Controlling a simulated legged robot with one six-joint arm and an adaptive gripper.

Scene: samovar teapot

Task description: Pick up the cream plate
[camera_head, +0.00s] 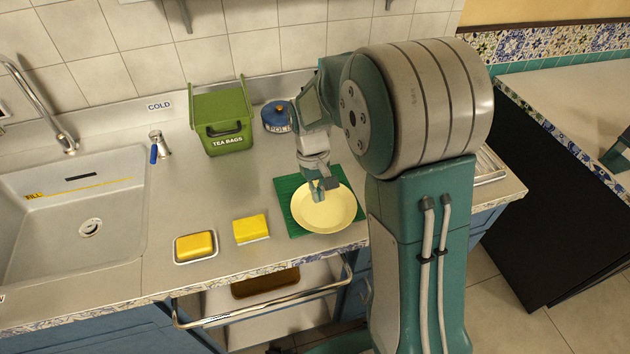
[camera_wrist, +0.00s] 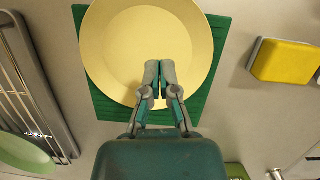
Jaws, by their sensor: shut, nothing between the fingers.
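The cream plate (camera_head: 328,212) lies on a green mat (camera_head: 291,188) near the counter's front edge. It also shows in the wrist view (camera_wrist: 118,52), filling the upper middle on the green mat (camera_wrist: 221,45). My gripper (camera_head: 317,194) is over the plate's far left part in the head view. In the wrist view my gripper's fingertips (camera_wrist: 160,68) are together and overlap the plate's lower right part. The gripper is shut with nothing held. I cannot tell whether the fingertips touch the plate.
A yellow sponge (camera_head: 250,229) and another in a metal dish (camera_head: 195,246) lie left of the mat. A green tea bags bin (camera_head: 222,120) and a blue tin (camera_head: 276,117) stand behind. The sink (camera_head: 70,215) is far left. A metal rack (camera_wrist: 30,85) is beside the mat.

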